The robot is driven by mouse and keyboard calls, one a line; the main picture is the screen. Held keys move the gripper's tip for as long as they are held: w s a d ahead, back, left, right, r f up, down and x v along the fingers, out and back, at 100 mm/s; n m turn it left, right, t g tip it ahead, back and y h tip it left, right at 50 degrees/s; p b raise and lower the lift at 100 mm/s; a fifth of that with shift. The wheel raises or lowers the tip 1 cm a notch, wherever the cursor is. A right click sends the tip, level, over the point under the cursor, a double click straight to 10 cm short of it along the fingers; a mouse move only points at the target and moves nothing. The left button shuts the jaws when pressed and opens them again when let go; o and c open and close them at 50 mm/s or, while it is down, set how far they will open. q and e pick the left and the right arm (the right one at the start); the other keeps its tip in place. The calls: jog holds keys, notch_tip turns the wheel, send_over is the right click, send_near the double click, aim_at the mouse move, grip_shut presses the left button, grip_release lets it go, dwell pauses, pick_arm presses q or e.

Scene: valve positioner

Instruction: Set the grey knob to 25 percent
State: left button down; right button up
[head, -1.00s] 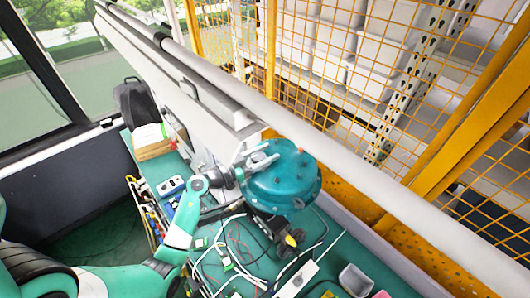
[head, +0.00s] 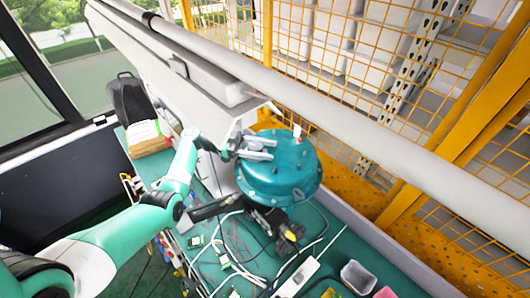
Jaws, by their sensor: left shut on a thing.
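My left gripper (head: 259,149) reaches in from the left, at the upper left side of a round teal valve housing (head: 286,172). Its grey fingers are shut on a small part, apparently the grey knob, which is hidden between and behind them. I cannot read any scale or the knob's angle. The housing has bolts around its rim and a small white part with a red tip on top. My right gripper is not in view.
Below the housing, a green bench (head: 335,262) carries loose cables, a white power strip (head: 299,278) and a grey bin (head: 357,278). A yellow mesh fence (head: 385,60) stands behind. A black bag or case (head: 130,98) is at the left.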

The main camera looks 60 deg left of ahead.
pick_arm(q)
jog(key=shift+f+m+g+h, duration=0.1)
jog(key=shift+m+g+h, duration=0.2)
jog(key=shift+h, duration=0.1)
jog(key=shift+c, duration=1.2)
grip_release()
jog(key=shift+d, duration=0.1)
jog(key=shift+b, duration=0.3)
jog(key=b+v, duration=0.4)
jog(key=v, duration=0.7)
jog(key=shift+s+a, duration=0.2)
jog(key=shift+a, duration=0.1)
